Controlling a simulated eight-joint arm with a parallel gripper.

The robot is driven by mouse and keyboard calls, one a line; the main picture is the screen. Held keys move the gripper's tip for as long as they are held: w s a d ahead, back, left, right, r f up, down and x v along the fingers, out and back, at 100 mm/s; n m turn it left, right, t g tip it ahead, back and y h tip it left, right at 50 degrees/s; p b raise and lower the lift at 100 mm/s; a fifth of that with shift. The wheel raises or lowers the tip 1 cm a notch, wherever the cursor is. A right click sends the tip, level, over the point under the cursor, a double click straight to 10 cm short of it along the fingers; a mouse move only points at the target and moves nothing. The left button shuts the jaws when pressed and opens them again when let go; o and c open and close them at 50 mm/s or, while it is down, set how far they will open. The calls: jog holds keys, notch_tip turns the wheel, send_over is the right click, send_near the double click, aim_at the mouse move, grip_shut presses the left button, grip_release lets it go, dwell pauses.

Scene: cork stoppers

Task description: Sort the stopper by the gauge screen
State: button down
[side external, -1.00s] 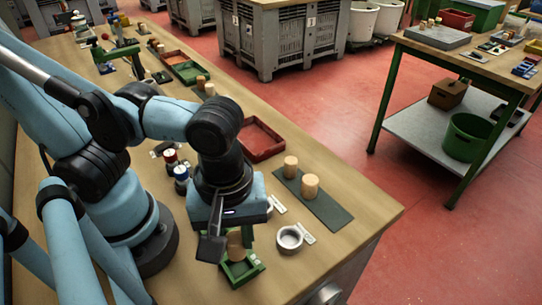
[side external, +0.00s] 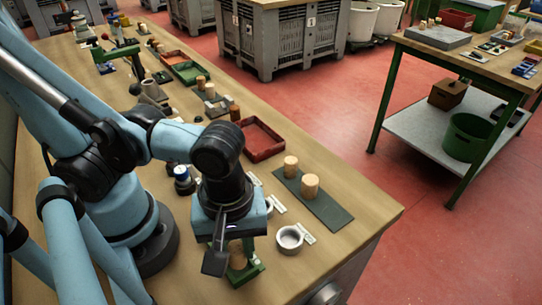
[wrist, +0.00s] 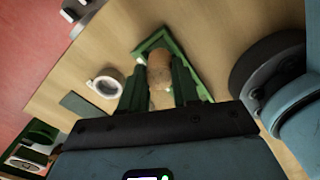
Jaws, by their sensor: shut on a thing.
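My gripper (wrist: 158,88) is shut on a cork stopper (wrist: 159,70), with one dark green finger on each side of it in the wrist view. The stopper is over or in a small green tray (wrist: 148,45); I cannot tell whether it touches the tray floor. In the side external view, my wrist hides most of the stopper and part of the green tray (side external: 256,267). Two other corks, one (side external: 291,166) and a second (side external: 310,186), stand on a dark mat (side external: 331,212). I cannot make out any gauge reading.
A round grey-white dish (side external: 289,239) sits just right of the green tray, with a pale label beside it. A red tray (side external: 262,142) lies farther back. A blue-topped bottle (side external: 182,176) stands left of my wrist. The table's front edge is close on the right.

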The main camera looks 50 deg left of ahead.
jog(key=shift+f, duration=1.3)
dwell(1.6)
jog(key=c, duration=0.8)
grip_release()
jog(key=shift+o, duration=0.2)
jog(key=shift+r, duration=0.15)
notch_tip(320, 180, up, 12)
jog(key=w+a+f+m+t, duration=0.1)
jog(key=w+a+m+t, duration=0.6)
jog(key=w+a+m, duration=0.5)
jog(key=w+a, duration=0.3)
jog(key=shift+w+a+f+m, duration=0.25)
jog(key=shift+a+m, duration=0.05)
jog(key=shift+a, duration=0.1)
